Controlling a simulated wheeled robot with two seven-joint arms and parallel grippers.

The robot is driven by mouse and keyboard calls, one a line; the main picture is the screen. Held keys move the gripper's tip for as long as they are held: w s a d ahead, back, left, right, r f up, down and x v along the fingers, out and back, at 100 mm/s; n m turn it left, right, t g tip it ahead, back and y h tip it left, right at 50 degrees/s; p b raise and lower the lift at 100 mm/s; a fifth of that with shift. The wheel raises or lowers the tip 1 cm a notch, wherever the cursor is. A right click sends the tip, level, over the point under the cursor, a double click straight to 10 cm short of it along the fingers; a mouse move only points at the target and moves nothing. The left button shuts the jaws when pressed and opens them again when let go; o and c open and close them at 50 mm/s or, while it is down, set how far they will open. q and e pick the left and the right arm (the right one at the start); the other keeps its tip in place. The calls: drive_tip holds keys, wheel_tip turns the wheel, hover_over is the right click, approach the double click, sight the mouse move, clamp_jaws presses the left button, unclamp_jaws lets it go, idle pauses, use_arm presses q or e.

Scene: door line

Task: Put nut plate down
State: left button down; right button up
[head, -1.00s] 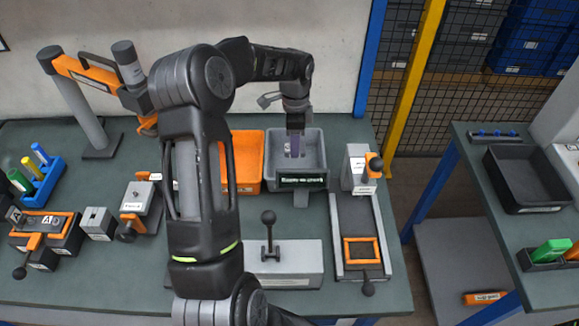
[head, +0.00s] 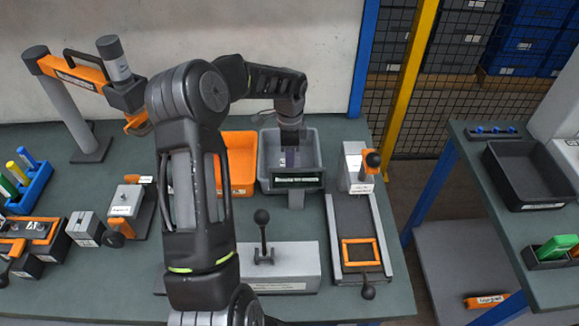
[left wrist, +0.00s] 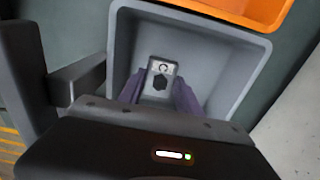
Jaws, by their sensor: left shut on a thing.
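The nut plate (left wrist: 160,80) is a small grey plate with a dark hexagonal shape and a round mark on it. My left gripper (left wrist: 159,92) is shut on it, with a purple finger at each side. Gripper and plate are inside the grey bin (left wrist: 238,88), above or at its floor; I cannot tell whether the plate touches it. In the head view my left gripper (head: 290,156) points down into the grey bin (head: 314,152), and the plate is not clearly visible there. My right gripper is not in view.
An orange bin (head: 241,160) stands directly left of the grey bin, partly behind my arm. A grey fixture with a black-knobbed lever (head: 263,250) is in front. A slide rail with an orange frame (head: 361,252) lies to the right.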

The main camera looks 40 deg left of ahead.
use_arm(q)
drive_tip(key=shift+f+b, duration=1.1)
drive_tip(key=shift+f, duration=0.75)
drive_tip(key=shift+f, duration=0.15)
drive_tip(key=c, duration=0.8)
unclamp_jaws()
drive_tip(key=shift+c, duration=0.2)
wheel_tip(320, 180, up, 12)
drive_tip(key=p, duration=0.8)
drive_tip(key=shift+r, duration=0.2)
